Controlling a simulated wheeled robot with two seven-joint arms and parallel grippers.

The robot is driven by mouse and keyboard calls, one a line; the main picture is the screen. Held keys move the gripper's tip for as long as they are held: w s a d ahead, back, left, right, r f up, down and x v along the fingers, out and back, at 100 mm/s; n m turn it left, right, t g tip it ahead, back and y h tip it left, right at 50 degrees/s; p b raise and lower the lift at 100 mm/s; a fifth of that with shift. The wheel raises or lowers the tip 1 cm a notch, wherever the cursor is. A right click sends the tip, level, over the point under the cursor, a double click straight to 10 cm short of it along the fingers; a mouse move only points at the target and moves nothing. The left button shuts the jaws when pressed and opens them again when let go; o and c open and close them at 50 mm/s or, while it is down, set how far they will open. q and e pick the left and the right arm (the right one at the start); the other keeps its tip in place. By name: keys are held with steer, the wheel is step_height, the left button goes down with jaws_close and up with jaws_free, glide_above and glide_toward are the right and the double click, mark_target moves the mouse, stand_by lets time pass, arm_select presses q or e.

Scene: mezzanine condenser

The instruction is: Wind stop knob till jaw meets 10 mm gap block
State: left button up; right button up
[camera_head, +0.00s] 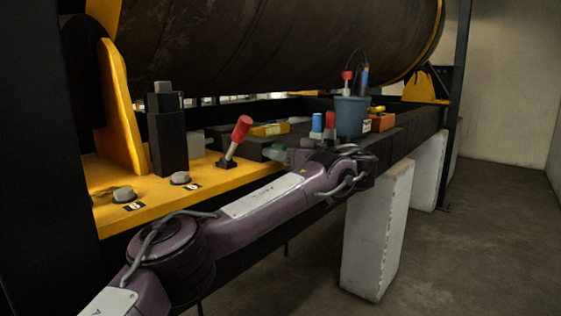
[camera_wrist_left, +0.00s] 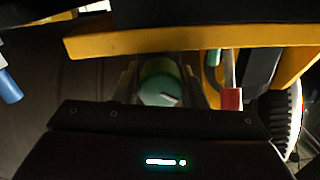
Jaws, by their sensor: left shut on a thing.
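My left gripper (camera_head: 291,155) is shut on a green knob (camera_head: 276,152) at the front edge of the dark bench beam. In the left wrist view the knob (camera_wrist_left: 160,82) is a round green piece with a pale mark on its face, between the two fingers of my left gripper (camera_wrist_left: 168,86). The gripper and wrist hide part of the bench behind them. I cannot make out the jaw or the 10 mm gap block for certain. My right gripper is not in view.
A red-handled lever (camera_head: 236,138) stands just left of the knob. A yellow device with a display (camera_head: 270,129) lies behind. A blue-grey bucket (camera_head: 352,116), red and blue-capped items and an orange box (camera_head: 381,122) stand to the right. A large dark cylinder (camera_head: 260,45) hangs above.

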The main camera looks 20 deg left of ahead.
arm_select(q)
steer(key=shift+m+b, duration=0.6)
steer(key=shift+m, duration=1)
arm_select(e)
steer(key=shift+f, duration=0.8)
arm_select(q)
steer(key=shift+r, duration=0.1)
steer(key=o, duration=1)
steer(key=shift+d, duration=0.1)
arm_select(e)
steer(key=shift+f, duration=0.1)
arm_select(q)
steer(key=shift+s+d, duration=0.15)
steer(key=shift+d, duration=0.25)
steer(key=b+v, duration=0.1)
steer(key=v, duration=0.6)
steer(key=shift+b, duration=0.4)
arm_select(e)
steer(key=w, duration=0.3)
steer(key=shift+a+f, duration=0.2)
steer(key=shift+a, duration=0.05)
